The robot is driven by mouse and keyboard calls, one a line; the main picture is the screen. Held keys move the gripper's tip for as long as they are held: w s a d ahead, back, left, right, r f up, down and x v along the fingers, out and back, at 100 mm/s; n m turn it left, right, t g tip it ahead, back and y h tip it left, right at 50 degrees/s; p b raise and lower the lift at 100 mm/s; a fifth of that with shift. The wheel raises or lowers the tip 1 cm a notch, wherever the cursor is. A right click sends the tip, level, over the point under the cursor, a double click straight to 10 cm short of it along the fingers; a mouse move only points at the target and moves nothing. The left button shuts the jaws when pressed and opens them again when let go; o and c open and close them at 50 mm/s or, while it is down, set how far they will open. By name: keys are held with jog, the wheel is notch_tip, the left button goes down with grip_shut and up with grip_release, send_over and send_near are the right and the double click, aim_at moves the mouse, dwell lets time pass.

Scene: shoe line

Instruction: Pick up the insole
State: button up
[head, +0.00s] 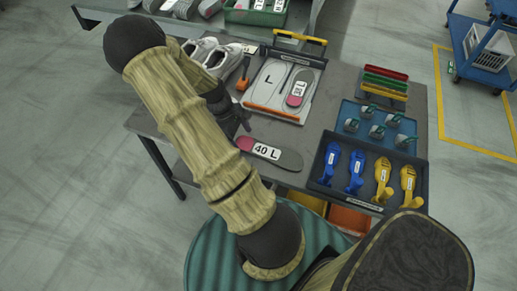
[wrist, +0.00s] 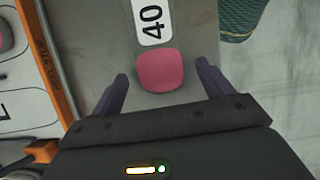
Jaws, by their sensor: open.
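A grey insole (head: 286,159) with a pink heel end and a white "40 L" label lies on the grey table (head: 326,112), near its front edge. In the wrist view its pink end (wrist: 160,71) shows between my gripper's fingers. My gripper (wrist: 162,73) is open, one finger on each side of the pink end, with gaps on both sides. I cannot tell its height above the table. In the head view my arm mostly hides the gripper. A second, smaller insole (head: 299,89) with a white label lies on a white tray (head: 262,92) marked "L".
The tray's orange edge (wrist: 51,67) is left of the gripper in the wrist view. White shoes (head: 216,60) stand behind my arm. At right are a dark tray (head: 345,196) of blue and yellow tools, a blue tray (head: 367,110) and coloured bars (head: 385,83).

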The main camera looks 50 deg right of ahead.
jog(key=shift+x, duration=0.8)
jog(key=shift+r, duration=0.1)
jog(key=c, duration=1.1)
